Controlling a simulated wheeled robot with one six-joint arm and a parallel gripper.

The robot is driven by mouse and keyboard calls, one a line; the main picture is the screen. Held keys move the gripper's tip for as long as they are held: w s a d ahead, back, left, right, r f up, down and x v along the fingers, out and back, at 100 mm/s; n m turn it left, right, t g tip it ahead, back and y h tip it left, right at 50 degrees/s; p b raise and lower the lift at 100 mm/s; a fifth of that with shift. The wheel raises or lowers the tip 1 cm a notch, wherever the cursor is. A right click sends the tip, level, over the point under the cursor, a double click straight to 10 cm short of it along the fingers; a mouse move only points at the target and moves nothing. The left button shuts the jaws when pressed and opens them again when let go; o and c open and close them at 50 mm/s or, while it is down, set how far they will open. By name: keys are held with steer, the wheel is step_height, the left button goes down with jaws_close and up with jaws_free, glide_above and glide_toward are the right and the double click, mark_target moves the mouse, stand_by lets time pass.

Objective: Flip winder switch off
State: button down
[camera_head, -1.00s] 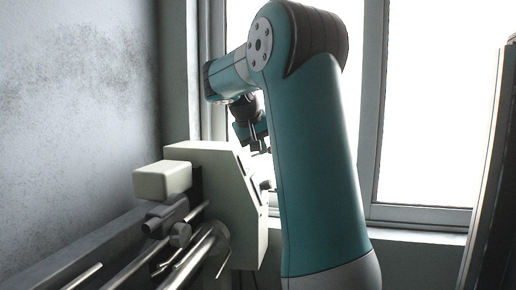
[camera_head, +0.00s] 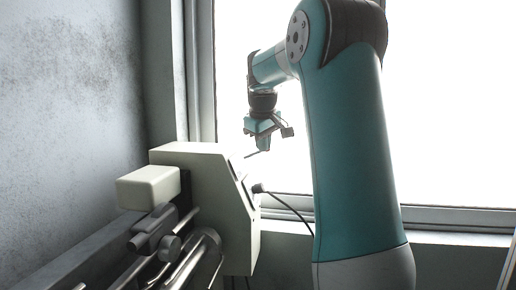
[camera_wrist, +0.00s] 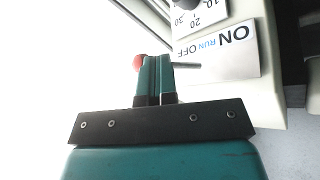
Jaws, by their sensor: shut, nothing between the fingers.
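The winder switch is a thin grey rod (camera_wrist: 187,65) with a red knob (camera_wrist: 139,62), seen in the wrist view. Beside the rod is a white label (camera_wrist: 215,52) reading ON, RUN, OFF; the rod shows close to OFF. My gripper (camera_wrist: 155,62) is shut, its fingertips overlapping the switch between knob and rod end and hiding its middle. I cannot tell whether they touch. In the head view my gripper (camera_head: 263,146) is above and right of the pale machine housing (camera_head: 196,160), with a thin dark rod (camera_head: 252,154) beside the fingertips.
A numbered dial (camera_wrist: 190,5) sits beside the label in the wrist view. A black plug with a cable (camera_head: 260,189) sticks out from the housing's right side. Metal rollers (camera_head: 190,262) lie at lower left. The space before the bright window is open.

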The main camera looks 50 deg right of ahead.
steer(key=shift+w+d, duration=0.1)
steer(key=shift+d, duration=0.15)
stand_by(0.5)
steer(key=a+f+v, duration=0.1)
steer(key=a+v, duration=0.1)
steer(key=v, duration=1)
steer(key=shift+s, duration=0.2)
steer(key=shift+a, duration=0.1)
